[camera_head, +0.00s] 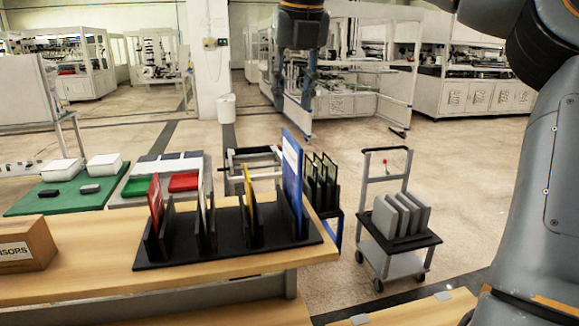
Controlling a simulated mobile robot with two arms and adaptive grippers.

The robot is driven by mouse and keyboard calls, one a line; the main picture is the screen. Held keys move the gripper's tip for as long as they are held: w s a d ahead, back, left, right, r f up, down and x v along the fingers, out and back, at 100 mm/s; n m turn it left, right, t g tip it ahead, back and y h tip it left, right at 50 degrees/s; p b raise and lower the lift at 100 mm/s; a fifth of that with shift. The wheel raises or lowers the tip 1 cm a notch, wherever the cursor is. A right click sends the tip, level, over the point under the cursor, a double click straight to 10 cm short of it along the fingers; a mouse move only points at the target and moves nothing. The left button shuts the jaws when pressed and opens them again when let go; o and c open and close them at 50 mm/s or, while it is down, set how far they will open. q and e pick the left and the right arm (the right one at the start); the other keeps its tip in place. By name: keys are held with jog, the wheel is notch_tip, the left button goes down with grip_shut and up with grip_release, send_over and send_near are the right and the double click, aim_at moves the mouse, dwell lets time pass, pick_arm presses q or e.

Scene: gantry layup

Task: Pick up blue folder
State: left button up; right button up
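The blue folder (292,182) stands upright at the right end of a black rack (185,252) on the wooden table. It is the tallest folder and has a white label strip. A red folder (155,205), a white folder (207,185) and a yellow folder (250,208) stand in the same rack to its left. My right gripper (292,105) hangs at the top middle, above the blue folder in the picture. Its fingers look apart with nothing between them. It does not touch the folder. My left gripper is out of view.
A cardboard box (25,243) sits on the wooden table (90,285) at the left. Behind are a green mat (30,203), a red tray (184,182) and dark green boards (320,180). A cart (405,264) with grey blocks stands right, on open floor.

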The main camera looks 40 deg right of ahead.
aim_at(289, 156)
jog(key=x, duration=0.5)
jog(key=shift+s+a+f, duration=0.1)
jog(key=shift+s+f, duration=0.05)
jog(key=shift+s, duration=0.05)
jog(key=p+x, duration=0.1)
jog(key=x, duration=0.3)
jog(key=shift+w+f, duration=0.1)
jog(key=shift+f, duration=0.05)
jog(key=x, duration=0.1)
jog(key=p+x, duration=0.1)
jog(key=x, duration=0.1)
jog(key=shift+d+f, duration=0.25)
jog(key=shift+f, duration=0.25)
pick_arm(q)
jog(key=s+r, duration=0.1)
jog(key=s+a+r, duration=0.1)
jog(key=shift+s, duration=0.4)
pick_arm(e)
jog(key=shift+a, duration=0.1)
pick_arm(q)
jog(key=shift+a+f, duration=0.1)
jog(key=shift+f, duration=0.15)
pick_arm(e)
jog(key=shift+f, duration=0.2)
jog(key=shift+c, duration=0.2)
